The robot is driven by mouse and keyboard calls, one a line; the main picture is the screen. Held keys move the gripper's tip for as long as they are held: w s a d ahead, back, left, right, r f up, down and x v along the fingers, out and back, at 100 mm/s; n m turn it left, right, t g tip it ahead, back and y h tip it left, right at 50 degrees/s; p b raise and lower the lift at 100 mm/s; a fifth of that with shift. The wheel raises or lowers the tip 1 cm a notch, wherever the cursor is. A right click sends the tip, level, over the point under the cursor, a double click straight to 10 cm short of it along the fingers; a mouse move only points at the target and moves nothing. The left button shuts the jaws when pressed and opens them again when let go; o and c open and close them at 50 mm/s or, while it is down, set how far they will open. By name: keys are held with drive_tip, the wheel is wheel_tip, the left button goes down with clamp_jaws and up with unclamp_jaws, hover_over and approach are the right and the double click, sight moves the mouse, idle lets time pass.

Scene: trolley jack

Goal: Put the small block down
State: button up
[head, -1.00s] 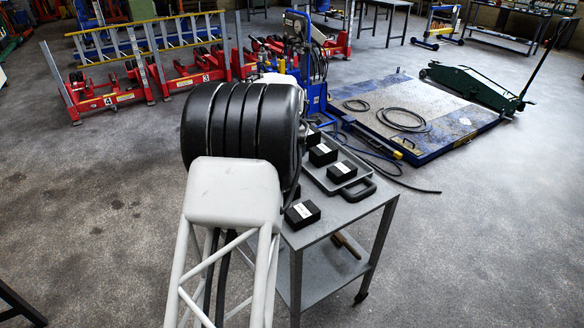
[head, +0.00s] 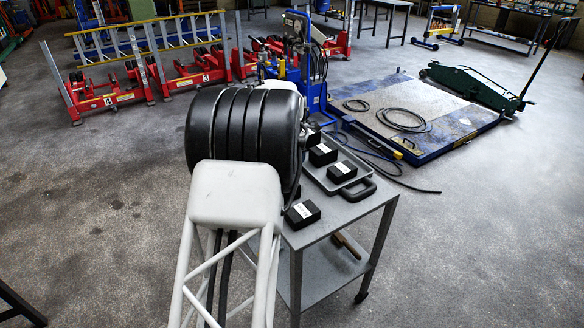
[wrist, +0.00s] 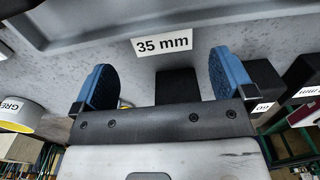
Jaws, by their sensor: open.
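In the wrist view, my gripper (wrist: 165,85) is open, with its two blue finger pads well apart. A small black block (wrist: 177,86) stands between the pads, with gaps to both sides. A white "35 mm" label (wrist: 162,45) lies on the grey surface just beyond it. Whether the block rests fully on that surface is hidden by the gripper body. In the head view my arm hides the gripper and this block.
The grey trolley (head: 343,212) carries a tray (head: 372,190) and several labelled black blocks, one (head: 302,213) near its front edge. In the wrist view another black block (wrist: 264,78) stands close beside the right pad. A round container (wrist: 22,116) is at left.

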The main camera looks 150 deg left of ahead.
drive_tip(key=shift+w+f, duration=0.15)
drive_tip(key=shift+f, duration=2.45)
drive_tip(key=c, duration=1)
drive_tip(key=shift+r, duration=0.15)
wheel_tip(320, 180, up, 10)
drive_tip(key=shift+f, duration=0.1)
